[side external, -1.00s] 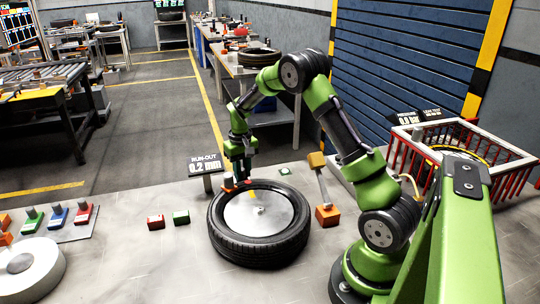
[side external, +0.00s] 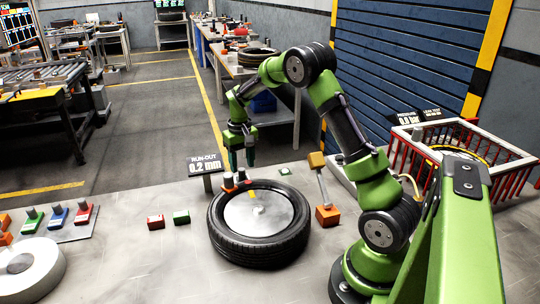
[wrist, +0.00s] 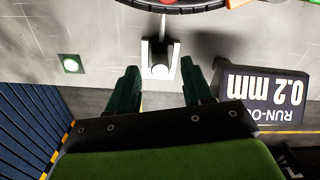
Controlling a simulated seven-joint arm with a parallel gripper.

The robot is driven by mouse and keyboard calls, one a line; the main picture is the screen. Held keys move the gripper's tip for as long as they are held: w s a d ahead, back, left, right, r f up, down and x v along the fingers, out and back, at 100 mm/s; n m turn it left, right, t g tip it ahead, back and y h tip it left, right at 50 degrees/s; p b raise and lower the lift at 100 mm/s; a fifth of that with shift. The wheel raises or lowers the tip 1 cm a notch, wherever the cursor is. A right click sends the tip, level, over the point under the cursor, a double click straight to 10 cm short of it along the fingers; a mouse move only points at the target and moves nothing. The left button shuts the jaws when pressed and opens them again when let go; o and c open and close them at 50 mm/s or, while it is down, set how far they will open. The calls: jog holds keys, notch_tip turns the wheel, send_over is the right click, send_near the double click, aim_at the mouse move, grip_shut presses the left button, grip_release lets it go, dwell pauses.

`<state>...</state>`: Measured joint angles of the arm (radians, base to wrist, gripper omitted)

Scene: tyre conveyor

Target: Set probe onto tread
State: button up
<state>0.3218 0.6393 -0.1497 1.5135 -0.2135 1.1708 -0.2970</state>
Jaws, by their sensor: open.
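The tyre (side external: 222,240) lies flat on the grey worktop around a silver disc (side external: 255,215); its edge shows at the top of the wrist view (wrist: 185,8). At its far left rim stands a small probe fixture (side external: 241,175) with a pale top. An orange piece with a white top (side external: 228,181) is beside it. In the wrist view the grey fixture (wrist: 160,68) has a thin rod pointing to the tyre; whether its tip touches the tread I cannot tell. My gripper (side external: 242,167) is open and empty, just above and behind the fixture, with fingers apart (wrist: 158,85).
The RUN-OUT sign reading 0.2 mm (side external: 206,166) stands close left of my gripper. An orange-headed post (side external: 326,212) stands right of the tyre. Red (side external: 156,222) and green (side external: 181,217) blocks lie left. A red basket (side external: 470,150) is at the right.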

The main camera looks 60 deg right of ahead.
aim_at(242, 169)
notch_tip(242, 169, up, 13)
jog(key=shift+r, duration=0.2)
dwell(0.3)
jog(key=s+a+r+n+t+y, duration=0.1)
jog(key=s+a+r+t, duration=0.1)
jog(key=s+a, duration=0.8)
jog(key=s+a+r+n+t+y, duration=0.1)
jog(key=s+a+t, duration=0.4)
jog(key=s+a, duration=0.5)
jog(key=a, duration=0.3)
jog(key=shift+r, duration=0.4)
jog(key=shift+s+a, duration=0.1)
dwell(1.0)
